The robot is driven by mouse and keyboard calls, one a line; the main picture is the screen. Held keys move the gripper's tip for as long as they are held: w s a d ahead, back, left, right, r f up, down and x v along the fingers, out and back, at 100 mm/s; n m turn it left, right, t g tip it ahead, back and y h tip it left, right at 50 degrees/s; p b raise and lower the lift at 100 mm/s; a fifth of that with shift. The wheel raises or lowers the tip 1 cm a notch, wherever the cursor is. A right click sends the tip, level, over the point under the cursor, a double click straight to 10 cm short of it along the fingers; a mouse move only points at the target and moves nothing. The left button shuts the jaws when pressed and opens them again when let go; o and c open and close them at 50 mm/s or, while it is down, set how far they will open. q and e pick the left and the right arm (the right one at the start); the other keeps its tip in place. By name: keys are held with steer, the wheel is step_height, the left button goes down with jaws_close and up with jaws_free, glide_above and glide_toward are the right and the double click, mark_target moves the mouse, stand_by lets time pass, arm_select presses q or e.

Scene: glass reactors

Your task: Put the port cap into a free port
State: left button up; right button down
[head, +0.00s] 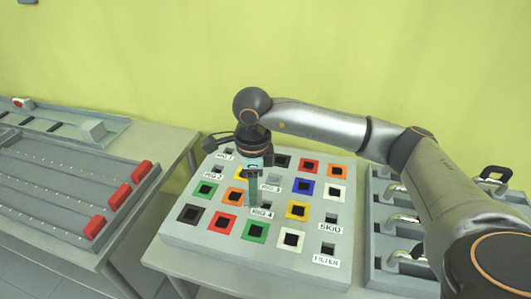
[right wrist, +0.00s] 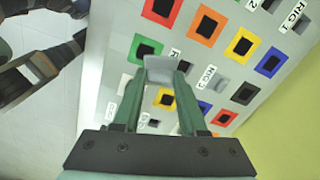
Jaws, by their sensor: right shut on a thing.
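The port cap (right wrist: 158,68) is a small grey piece between the fingertips of my right gripper (right wrist: 161,78), which is shut on it. In the head view my right gripper (head: 256,203) points down over the middle of the grey port panel (head: 190,241), near the RIG 4 label; the cap is hard to make out there. I cannot tell whether the cap touches the panel. The panel has rows of square ports with dark openings, among them a green-framed one (head: 255,230) and a yellow-framed one (head: 297,210). The gripper hides some ports. My left gripper is not in the head view.
The panel lies on a table against a yellow-green wall (head: 330,60). A grey rack with red blocks (head: 141,171) stands on another table to the left. A rack with metal handles (head: 405,217) stands to the right, partly behind my right arm.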

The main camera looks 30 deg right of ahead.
steer(key=w+d+r+m+p, duration=0.1)
steer(key=w+d+m+p, duration=0.15)
steer(key=m, duration=0.85)
steer(key=w+d+r+m+p, duration=0.1)
steer(key=d+r+m+p, duration=0.15)
steer(key=m, duration=0.75)
steer(key=shift+m, duration=0.3)
steer(key=shift+d+f+b, duration=0.15)
steer(key=shift+f+b, duration=1.9)
steer(key=shift+f, duration=1.1)
steer(key=shift+d+f+b, duration=0.15)
steer(key=shift+f+b, duration=1.9)
steer(key=shift+f, duration=1.05)
steer(key=shift+f, duration=0.25)
steer(key=shift+c, duration=1.9)
jaws_free()
